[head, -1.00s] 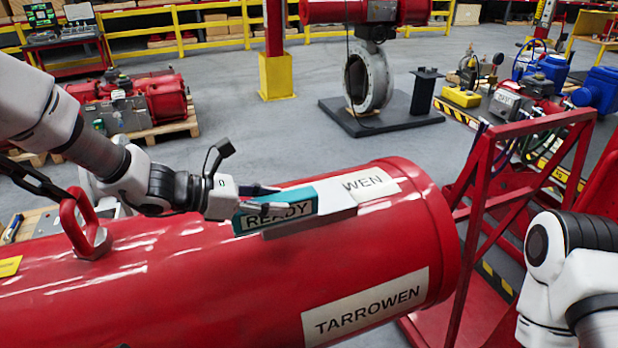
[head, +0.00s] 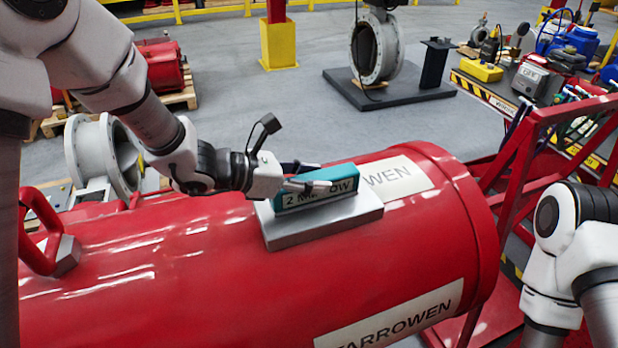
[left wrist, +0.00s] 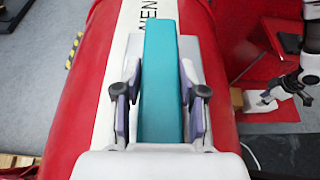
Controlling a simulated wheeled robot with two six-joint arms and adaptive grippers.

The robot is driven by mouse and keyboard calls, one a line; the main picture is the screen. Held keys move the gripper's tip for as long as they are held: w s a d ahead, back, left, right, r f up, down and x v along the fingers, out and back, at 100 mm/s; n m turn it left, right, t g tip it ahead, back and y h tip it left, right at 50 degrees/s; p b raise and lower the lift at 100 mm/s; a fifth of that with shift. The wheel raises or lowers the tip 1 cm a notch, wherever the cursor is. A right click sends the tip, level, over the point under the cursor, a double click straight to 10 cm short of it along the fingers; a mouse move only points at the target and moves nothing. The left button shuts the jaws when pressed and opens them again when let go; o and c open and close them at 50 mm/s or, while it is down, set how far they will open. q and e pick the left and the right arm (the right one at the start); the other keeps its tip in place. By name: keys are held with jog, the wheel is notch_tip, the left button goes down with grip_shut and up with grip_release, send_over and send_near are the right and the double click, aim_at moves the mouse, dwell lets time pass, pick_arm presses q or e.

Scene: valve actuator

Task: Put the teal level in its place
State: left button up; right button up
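My left gripper (head: 312,180) reaches in from the left with a finger along each long side of the level.
A white name label (head: 400,178) lies on the cylinder just right of the plate. A red lifting ring (head: 40,232) stands up at the left. A red frame (head: 540,135) stands past the cylinder's right end.

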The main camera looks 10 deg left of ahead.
aim_at(315, 177)
pick_arm(q)
jog(key=shift+o, duration=1.3)
jog(key=shift+d, duration=0.25)
jog(key=shift+s+d+r, duration=0.2)
jog(key=shift+s+d, duration=0.05)
jog(key=shift+d, duration=0.1)
jog(key=shift+s+a, duration=0.1)
jog(key=shift+a, duration=0.25)
jog(key=v, duration=0.2)
jog(key=b+v, duration=0.1)
jog(key=v, duration=0.1)
jog(key=shift+w+a+r, duration=0.1)
jog(key=shift+w+a, duration=0.1)
jog(key=shift+w, duration=0.05)
jog(key=v, duration=0.7)
jog(key=shift+s, duration=0.25)
pick_arm(e)
jog(key=shift+s+d+f, duration=0.1)
jog(key=shift+d+f, duration=0.15)
jog(key=shift+f, duration=0.2)
